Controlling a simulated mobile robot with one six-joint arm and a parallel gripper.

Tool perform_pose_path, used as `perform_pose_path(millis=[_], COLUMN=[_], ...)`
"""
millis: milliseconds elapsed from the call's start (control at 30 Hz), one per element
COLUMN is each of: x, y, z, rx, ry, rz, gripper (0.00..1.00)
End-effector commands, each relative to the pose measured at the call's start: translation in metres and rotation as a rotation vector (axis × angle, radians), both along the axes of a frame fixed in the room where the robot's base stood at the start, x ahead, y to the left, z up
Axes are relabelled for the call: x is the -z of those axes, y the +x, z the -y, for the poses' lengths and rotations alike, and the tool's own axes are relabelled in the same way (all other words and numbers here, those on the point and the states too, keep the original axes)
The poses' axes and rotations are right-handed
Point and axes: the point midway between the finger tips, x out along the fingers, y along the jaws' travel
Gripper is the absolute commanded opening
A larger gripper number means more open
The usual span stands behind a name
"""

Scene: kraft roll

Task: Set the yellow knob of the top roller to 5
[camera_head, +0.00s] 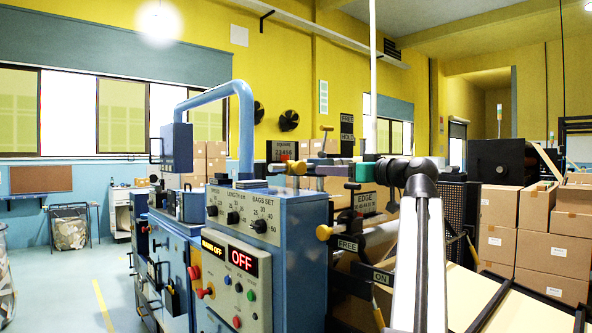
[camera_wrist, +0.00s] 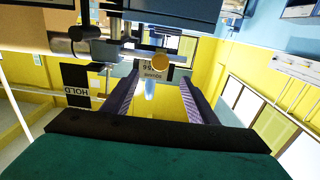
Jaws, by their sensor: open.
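A yellow knob (camera_head: 297,168) sits on the top of the machine, just below a dark plate marked SQUARE with a row of numbers (camera_head: 284,150). It also shows in the wrist view (camera_wrist: 160,63), beside the upside-down SQUARE plate (camera_wrist: 152,75). My gripper (camera_head: 314,166) comes in from the right, its purple fingers pointing left at this knob. In the wrist view its two fingers (camera_wrist: 159,82) are apart with nothing held, and the knob is beyond the tips, roughly centred between them. The number the knob points to cannot be read.
Another yellow knob (camera_head: 323,232) is lower, near the EDGE plate (camera_head: 366,202) and the FREE plate (camera_head: 347,245). The blue control cabinet (camera_head: 250,260) with an OFF display stands at the front. A blue bent pipe (camera_head: 243,120) rises behind it. Cartons (camera_head: 540,235) are stacked at the right.

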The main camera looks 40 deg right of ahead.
Motion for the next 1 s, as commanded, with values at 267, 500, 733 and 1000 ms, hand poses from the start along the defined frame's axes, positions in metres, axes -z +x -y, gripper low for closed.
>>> perform_pose_path(millis=[267, 500, 733, 1000], x=[-0.002, -0.002, -0.003, -0.003], y=[0.0, -0.003, 0.007, 0.04], z=[0.0, 0.004, 0.008, 0.011], rx=[-0.001, 0.005, 0.009, 0.009], ry=[-0.002, -0.002, -0.001, -0.001], rz=[0.002, 0.002, 0.002, 0.001], gripper=[0.53, 0.53, 0.53, 0.53])
